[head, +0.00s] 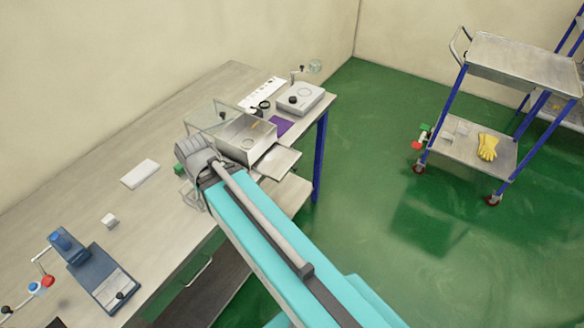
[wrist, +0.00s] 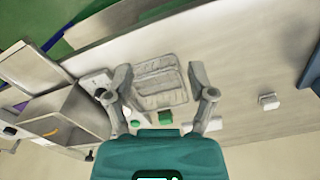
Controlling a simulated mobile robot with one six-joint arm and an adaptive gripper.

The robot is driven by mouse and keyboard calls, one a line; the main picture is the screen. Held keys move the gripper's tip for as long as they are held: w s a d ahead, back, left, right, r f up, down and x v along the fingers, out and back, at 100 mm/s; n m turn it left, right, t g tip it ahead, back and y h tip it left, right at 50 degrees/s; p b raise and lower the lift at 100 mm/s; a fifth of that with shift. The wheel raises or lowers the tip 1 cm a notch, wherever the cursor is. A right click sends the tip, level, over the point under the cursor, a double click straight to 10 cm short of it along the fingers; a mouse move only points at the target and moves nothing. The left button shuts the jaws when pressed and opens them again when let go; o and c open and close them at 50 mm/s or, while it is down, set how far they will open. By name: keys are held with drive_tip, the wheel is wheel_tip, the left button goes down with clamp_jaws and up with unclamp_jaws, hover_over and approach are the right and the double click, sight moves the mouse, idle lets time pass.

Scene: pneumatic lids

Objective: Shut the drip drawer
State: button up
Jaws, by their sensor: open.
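The drip drawer (head: 278,162) is a flat pale metal tray. In the head view it sticks out from the front of a metal box (head: 238,152) with a raised clear lid (head: 212,112). In the wrist view the box's open compartments (wrist: 68,122) show at the left, and a pale flat panel (wrist: 30,78) beside them looks like the drawer. My gripper (head: 193,152) is left of the box, above the bench, partly hidden by my arm. In the wrist view its two fingers (wrist: 160,84) are spread, with nothing held between them. The drawer is outside the fingers, to their left.
A grey wire rack (wrist: 160,80) and a green block (wrist: 165,117) lie below my gripper.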

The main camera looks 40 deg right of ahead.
drive_tip(key=shift+f+b, duration=0.9)
drive_tip(key=shift+f, duration=0.05)
drive_tip(key=c, duration=0.6)
drive_tip(key=shift+f, duration=0.1)
clamp_jaws()
